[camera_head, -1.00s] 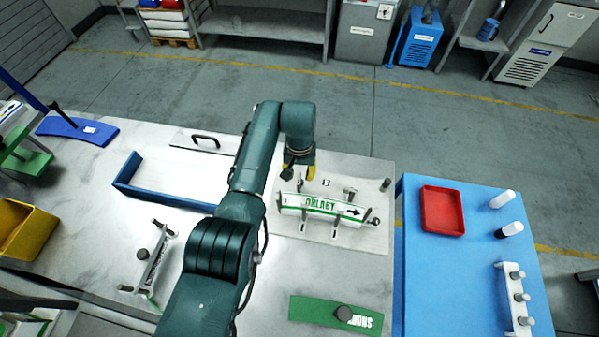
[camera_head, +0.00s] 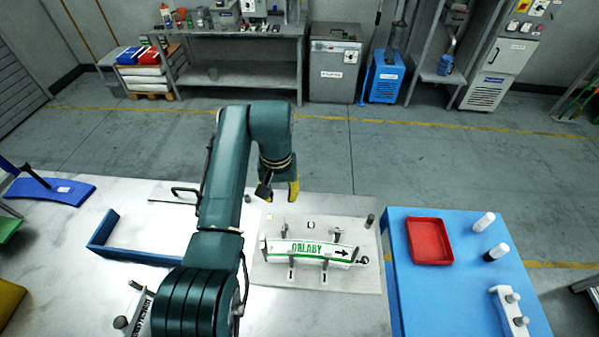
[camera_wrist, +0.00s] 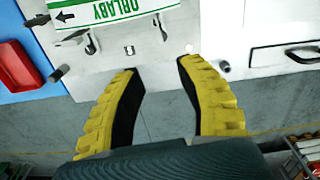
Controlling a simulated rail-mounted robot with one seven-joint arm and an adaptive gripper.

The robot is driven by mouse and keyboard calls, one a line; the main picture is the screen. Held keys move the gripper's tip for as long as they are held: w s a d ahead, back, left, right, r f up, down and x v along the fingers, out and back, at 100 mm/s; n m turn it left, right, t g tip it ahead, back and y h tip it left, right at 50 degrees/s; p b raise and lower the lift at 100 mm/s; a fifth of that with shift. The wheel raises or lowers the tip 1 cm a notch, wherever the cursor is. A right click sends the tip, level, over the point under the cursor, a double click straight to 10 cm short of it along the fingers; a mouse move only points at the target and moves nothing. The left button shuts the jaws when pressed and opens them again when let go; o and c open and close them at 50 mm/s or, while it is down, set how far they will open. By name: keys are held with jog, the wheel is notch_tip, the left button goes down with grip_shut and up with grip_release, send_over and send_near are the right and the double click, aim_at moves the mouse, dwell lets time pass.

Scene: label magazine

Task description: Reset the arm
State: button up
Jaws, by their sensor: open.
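My gripper (camera_head: 281,190) has yellow fingers and hangs above the back edge of the white worktable, at the back left of the label fixture. In the wrist view my gripper (camera_wrist: 157,72) is open, with nothing between its spread fingers. A white label plate with green "ORLABY" lettering and a black arrow (camera_head: 309,249) lies on the pale fixture board (camera_head: 340,281), held among several metal posts. The plate (camera_wrist: 100,12) also shows at the top of the wrist view, apart from my fingers.
A blue table (camera_head: 403,284) stands to the right with a red tray (camera_head: 429,241), two bottles (camera_head: 483,222) and a white rack (camera_head: 509,311). A blue open frame (camera_head: 103,229) and a black handle (camera_head: 186,192) lie left of my arm. Open floor lies behind the table.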

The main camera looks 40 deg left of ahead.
jog(key=w+d+f+m, duration=0.25)
jog(key=d+f, duration=0.25)
jog(key=d, duration=0.6)
jog(key=w+d+r+m+t, duration=0.1)
jog(key=w+d+r+t, duration=0.15)
jog(key=d, duration=0.45)
jog(key=w+d+r+m+t, duration=0.2)
jog(key=w+d+t, duration=0.1)
jog(key=d, duration=0.4)
jog(key=w+d+r+m+t, duration=0.1)
jog(key=w+d+r+t, duration=0.2)
jog(key=d, duration=0.3)
jog(key=s+d+r+m+t, duration=0.1)
jog(key=s+d+r+t, duration=0.3)
jog(key=r, duration=0.7)
jog(key=s+d+r+m+t, duration=0.1)
jog(key=s+r+t, duration=0.45)
jog(key=r, duration=0.55)
jog(key=s+d+r+m+t, duration=0.1)
jog(key=s+d+r+t, duration=0.4)
jog(key=r, duration=0.6)
notch_tip(320, 180, up, 17)
jog(key=a+p, duration=0.2)
jog(key=p, duration=1.6)
jog(key=shift+s+g, duration=0.3)
jog(key=shift+g, duration=0.1)
jog(key=shift+n, duration=0.25)
